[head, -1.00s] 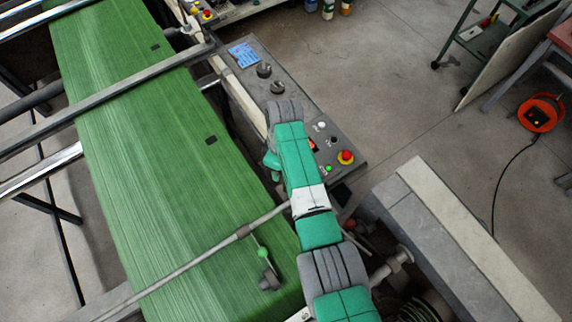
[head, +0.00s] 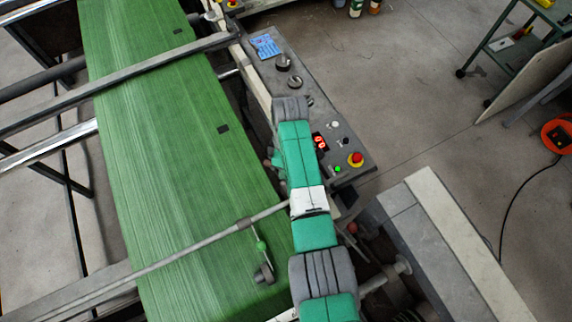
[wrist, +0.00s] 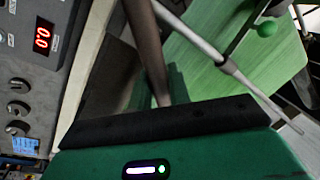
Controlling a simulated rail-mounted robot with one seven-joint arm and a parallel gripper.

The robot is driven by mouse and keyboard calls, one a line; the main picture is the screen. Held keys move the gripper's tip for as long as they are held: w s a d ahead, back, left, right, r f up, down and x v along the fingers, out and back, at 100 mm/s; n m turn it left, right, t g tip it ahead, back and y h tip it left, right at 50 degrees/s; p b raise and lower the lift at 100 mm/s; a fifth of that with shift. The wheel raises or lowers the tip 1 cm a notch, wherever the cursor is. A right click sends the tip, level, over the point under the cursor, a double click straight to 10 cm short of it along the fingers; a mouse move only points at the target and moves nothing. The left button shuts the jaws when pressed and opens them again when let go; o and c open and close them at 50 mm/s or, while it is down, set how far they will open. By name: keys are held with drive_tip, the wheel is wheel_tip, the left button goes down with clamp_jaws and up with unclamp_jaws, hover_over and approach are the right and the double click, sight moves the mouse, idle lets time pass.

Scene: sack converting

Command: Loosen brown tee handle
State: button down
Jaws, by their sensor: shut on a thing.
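A brown bar (wrist: 148,50), which I take for the tee handle, runs down the wrist view and passes behind the black edge of my gripper (wrist: 165,122). In the head view my gripper (head: 277,158) hangs under the end of my green arm, between the green web and the control console. The arm covers the tee handle there.
The control console (head: 290,75) with knobs, a lit red display and a red button stands close on the right. The green web (head: 160,130) lies left. A grey rod (head: 205,238) and a green-knobbed lever (head: 262,246) cross near my arm. Open floor lies beyond the console.

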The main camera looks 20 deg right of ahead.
drive_tip(key=c, duration=1.4)
unclamp_jaws()
drive_tip(key=shift+o, duration=0.2)
wheel_tip(320, 180, up, 8)
drive_tip(key=w, duration=0.1)
drive_tip(key=shift+w+d+f, duration=0.15)
drive_tip(key=shift+d, duration=0.25)
